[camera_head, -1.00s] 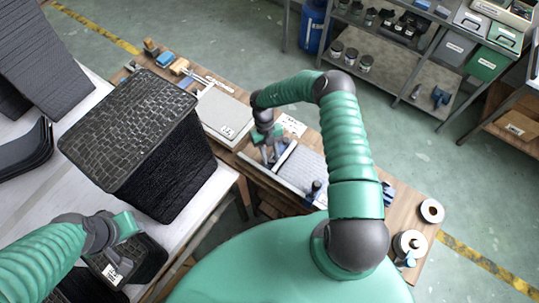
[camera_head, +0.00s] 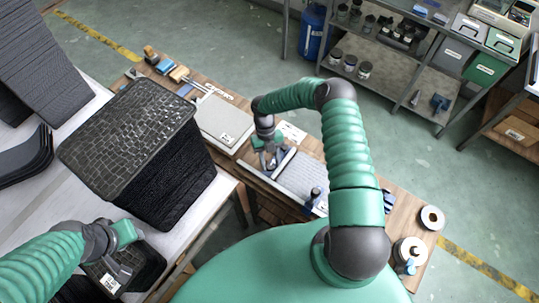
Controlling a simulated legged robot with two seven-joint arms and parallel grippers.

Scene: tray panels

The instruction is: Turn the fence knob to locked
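The fence, a pale bar (camera_head: 285,163), lies across a light grey ribbed board (camera_head: 304,178) on the wooden bench. My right gripper (camera_head: 268,159) points down at the fence's far end, over the board's left side. A small dark blue knob-like part (camera_head: 315,195) stands at the board's near edge, apart from this gripper. I cannot tell whether another knob is hidden under the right gripper, or whether its fingers are closed on anything. My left gripper (camera_head: 122,270) is low over a black tray (camera_head: 148,262) with a white label; its finger gap is too small to read.
A tall stack of black textured panels (camera_head: 130,140) stands on the white table to the left. A flat grey panel (camera_head: 222,118), brushes and tools lie along the bench's far end. Tape rolls (camera_head: 432,217) lie at its right end. Shelves (camera_head: 385,60) stand behind, across open floor.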

